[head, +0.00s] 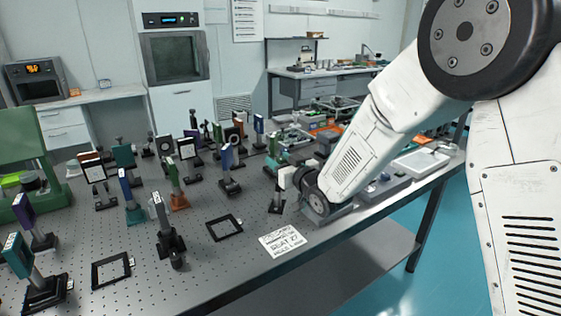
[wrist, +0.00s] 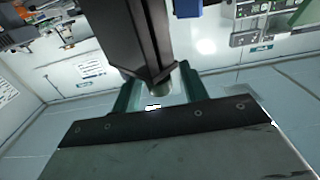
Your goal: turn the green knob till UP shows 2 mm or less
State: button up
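In the wrist view my gripper (wrist: 158,93) shows as two teal fingers standing apart from the dark-edged plate at the bottom. A long black post or housing (wrist: 145,40) comes down from the top, and its small rounded greyish tip (wrist: 162,90) shows between the fingers, with gaps at both sides. I cannot tell whether this tip is the green knob; its colour is unclear. In the head view my arm reaches down to the table's right part, and its wrist hides the gripper. No readout marked UP can be read in either view.
The perforated optical table (head: 215,275) carries several post-mounted optics left of my wrist. A written card (head: 283,240) lies near its front edge, with a black square frame (head: 224,228) beside it. A green machine (head: 38,165) stands at the far left. Bare table lies at the front.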

jog(key=v, duration=0.7)
jog(key=shift+s+d, duration=0.2)
jog(key=shift+s, duration=0.15)
